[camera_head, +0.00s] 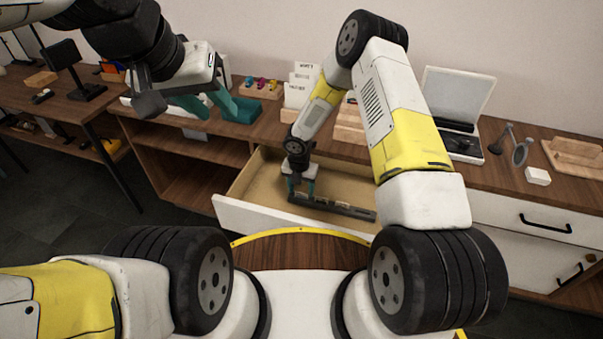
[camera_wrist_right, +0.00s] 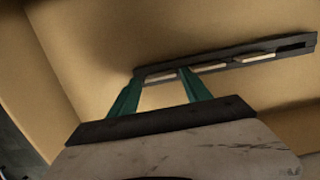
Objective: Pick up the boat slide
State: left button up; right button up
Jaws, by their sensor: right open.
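A long dark grey tray, which looks like the boat slide (camera_head: 345,209), lies in the open drawer (camera_head: 232,208) and holds several pale flat pieces. It also shows in the right wrist view (camera_wrist_right: 292,45), running up to the right on the tan drawer floor. My right gripper (camera_head: 301,189) reaches down into the drawer at the tray's left part. Its teal fingers are open, with tips apart near the tray's left end in the right wrist view (camera_wrist_right: 160,73). I cannot tell whether they touch it. My left gripper (camera_head: 207,108) hangs open and empty at upper left, away from the drawer.
The drawer walls surround my right gripper. The wooden counter (camera_head: 510,182) behind carries white cards (camera_head: 300,85), an open white case (camera_head: 458,95), dark stands (camera_head: 521,152) and a small white block (camera_head: 538,176).

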jog(key=shift+w+f, duration=0.1)
jog(key=shift+f, duration=0.55)
jog(key=c, duration=1.1)
jog(key=shift+r, duration=0.1)
